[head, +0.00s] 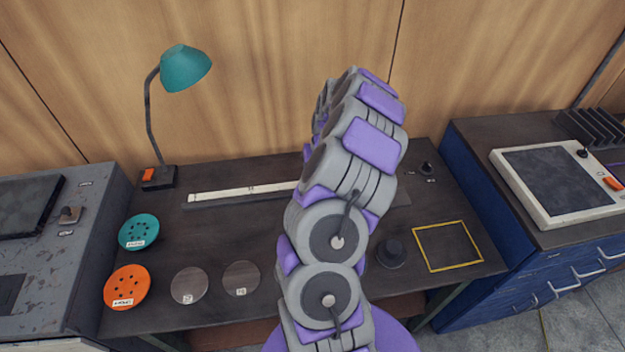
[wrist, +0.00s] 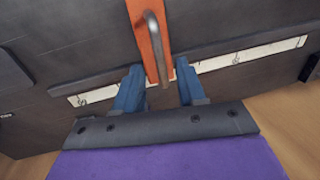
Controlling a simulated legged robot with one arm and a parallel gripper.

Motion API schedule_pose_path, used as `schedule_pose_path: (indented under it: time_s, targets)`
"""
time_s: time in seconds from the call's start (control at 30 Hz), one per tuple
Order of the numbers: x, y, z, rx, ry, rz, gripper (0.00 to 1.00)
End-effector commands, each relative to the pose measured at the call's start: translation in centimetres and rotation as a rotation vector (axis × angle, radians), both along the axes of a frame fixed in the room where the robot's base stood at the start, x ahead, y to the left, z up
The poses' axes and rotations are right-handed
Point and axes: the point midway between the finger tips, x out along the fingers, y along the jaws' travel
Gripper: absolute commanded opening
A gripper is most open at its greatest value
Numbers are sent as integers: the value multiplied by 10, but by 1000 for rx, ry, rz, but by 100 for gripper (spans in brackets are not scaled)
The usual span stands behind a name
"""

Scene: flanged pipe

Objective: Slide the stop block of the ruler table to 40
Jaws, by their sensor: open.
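The ruler table's white ruler strip (head: 245,192) runs along the back of the dark bench, its right part hidden behind my arm. It also shows in the wrist view (wrist: 215,64). The stop block (wrist: 147,32) is an orange piece with a bent grey metal handle (wrist: 158,50), crossing the strip. In the head view my arm hides the block and my gripper. In the wrist view my gripper (wrist: 158,68) is open, its blue fingers on either side of the block and handle, apart from them. The scale numbers are too small to read.
A teal lamp (head: 185,68) stands at the back left. Teal (head: 139,231) and orange (head: 127,286) discs and two grey discs (head: 189,285) lie at the front left. A dark knob (head: 390,253) and a yellow-outlined square (head: 447,246) are at the right.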

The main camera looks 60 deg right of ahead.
Motion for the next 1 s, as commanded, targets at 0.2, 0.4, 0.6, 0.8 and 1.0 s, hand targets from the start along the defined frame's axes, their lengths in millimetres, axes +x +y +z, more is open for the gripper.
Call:
schedule_pose_path:
  time_s: [0.2, 0.4, 0.6, 0.8, 1.0]
  targets:
    - [-5, -8, 51, -3, -3, -1, 40]
    - [-11, -16, 94, -6, -5, -2, 40]
    - [-16, -20, 124, -4, -2, -3, 40]
    - [-18, -21, 137, -1, -1, -1, 40]
    - [-18, -21, 138, 0, 0, -1, 40]
